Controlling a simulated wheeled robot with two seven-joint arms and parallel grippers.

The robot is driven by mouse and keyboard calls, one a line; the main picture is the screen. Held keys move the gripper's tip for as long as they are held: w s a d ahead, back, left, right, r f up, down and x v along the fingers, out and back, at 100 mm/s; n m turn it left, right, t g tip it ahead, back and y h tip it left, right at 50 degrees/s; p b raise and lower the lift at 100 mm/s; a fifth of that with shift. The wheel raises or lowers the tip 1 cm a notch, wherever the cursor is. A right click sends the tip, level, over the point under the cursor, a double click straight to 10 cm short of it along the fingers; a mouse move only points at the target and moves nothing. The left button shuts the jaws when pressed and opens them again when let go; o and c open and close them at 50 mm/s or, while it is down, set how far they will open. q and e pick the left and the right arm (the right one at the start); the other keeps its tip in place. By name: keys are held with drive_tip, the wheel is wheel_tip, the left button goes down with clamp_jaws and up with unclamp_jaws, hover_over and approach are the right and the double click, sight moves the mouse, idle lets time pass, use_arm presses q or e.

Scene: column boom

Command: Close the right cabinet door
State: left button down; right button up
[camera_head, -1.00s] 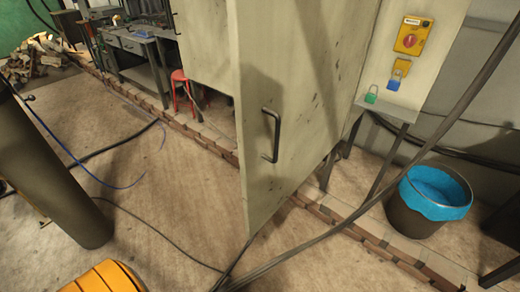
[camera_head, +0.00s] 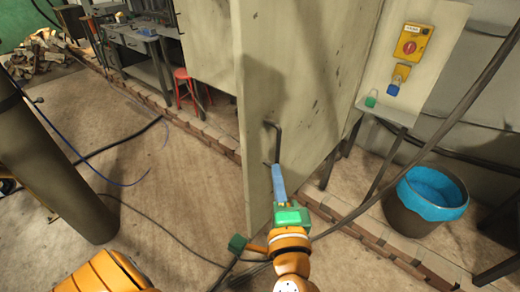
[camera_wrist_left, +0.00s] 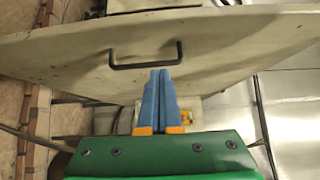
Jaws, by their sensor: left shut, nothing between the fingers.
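The right cabinet door (camera_head: 310,80) is a tall, pale, scuffed panel standing open, swung out toward me. Its dark bar handle (camera_head: 275,140) is near its free edge. In the left wrist view the door (camera_wrist_left: 220,45) spans the top and the handle (camera_wrist_left: 145,66) lies just beyond the fingertips. My left gripper (camera_head: 277,168), green with blue fingers, is shut and empty at the handle's lower end. Its closed fingers also show in the wrist view (camera_wrist_left: 160,75). I cannot tell whether the tips touch the handle or door. My right gripper is not in view.
A bin with a blue liner (camera_head: 430,190) stands at right, near a small shelf (camera_head: 390,112) with padlocks. A red stool (camera_head: 186,85) and workbench (camera_head: 140,50) are behind at left. Cables cross the floor. The floor left of the door is mostly open.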

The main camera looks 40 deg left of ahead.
sight(259, 139)
use_arm(q)
drive_tip(key=shift+w+a, duration=0.8)
drive_tip(key=shift+a, duration=0.5)
drive_tip(key=shift+w+a, duration=0.75)
drive_tip(key=shift+a, duration=0.5)
drive_tip(key=shift+w+a, duration=0.8)
drive_tip(key=shift+a, duration=0.5)
drive_tip(key=shift+w, duration=0.1)
